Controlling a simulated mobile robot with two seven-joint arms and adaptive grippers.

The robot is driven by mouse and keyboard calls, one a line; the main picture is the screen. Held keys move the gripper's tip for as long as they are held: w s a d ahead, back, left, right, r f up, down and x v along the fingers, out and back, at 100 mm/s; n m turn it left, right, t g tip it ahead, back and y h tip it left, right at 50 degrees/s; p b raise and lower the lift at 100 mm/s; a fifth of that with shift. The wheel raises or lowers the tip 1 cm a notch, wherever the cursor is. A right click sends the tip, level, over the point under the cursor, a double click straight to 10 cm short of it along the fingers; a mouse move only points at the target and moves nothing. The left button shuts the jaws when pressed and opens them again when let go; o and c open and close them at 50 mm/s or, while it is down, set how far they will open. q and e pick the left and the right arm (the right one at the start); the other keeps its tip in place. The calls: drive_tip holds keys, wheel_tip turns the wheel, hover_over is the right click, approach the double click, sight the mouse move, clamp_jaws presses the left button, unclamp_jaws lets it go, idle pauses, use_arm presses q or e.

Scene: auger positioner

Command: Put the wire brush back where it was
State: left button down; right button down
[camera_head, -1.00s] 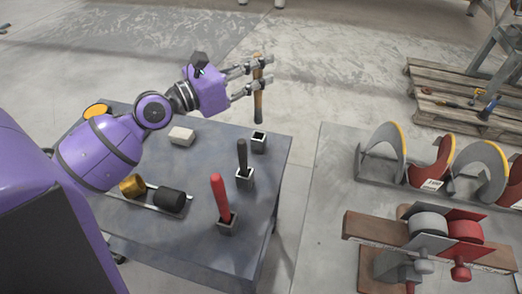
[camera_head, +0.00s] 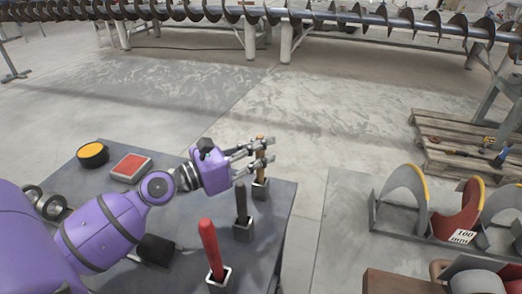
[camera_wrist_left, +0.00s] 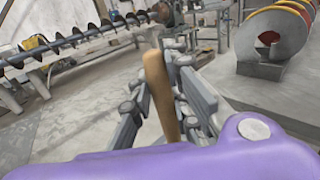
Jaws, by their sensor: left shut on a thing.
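The wire brush (camera_head: 261,171) has a wooden handle and stands roughly upright in the head view. My left gripper (camera_head: 262,154) is shut around its handle. The brush's lower end meets the far square holder (camera_head: 260,188) on the grey table; I cannot tell how deep it sits, and its bristles are hidden. In the left wrist view the wooden handle (camera_wrist_left: 161,88) stands between the fingers of the left gripper (camera_wrist_left: 172,100). My right gripper is not in view.
A dark-handled tool (camera_head: 242,200) and a red-handled tool (camera_head: 210,248) stand in nearer holders on the table (camera_head: 187,222). A red-topped block (camera_head: 131,167) and a yellow-topped round tin (camera_head: 92,154) lie at the far left. Auger pieces (camera_head: 462,212) stand at the right.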

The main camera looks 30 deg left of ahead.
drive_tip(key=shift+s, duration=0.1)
use_arm(q)
drive_tip(key=shift+f, duration=0.1)
drive_tip(key=c, duration=1.7)
unclamp_jaws()
drive_tip(key=shift+o, duration=0.2)
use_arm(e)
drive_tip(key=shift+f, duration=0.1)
use_arm(q)
drive_tip(key=b+v, duration=0.1)
drive_tip(key=v, duration=1.1)
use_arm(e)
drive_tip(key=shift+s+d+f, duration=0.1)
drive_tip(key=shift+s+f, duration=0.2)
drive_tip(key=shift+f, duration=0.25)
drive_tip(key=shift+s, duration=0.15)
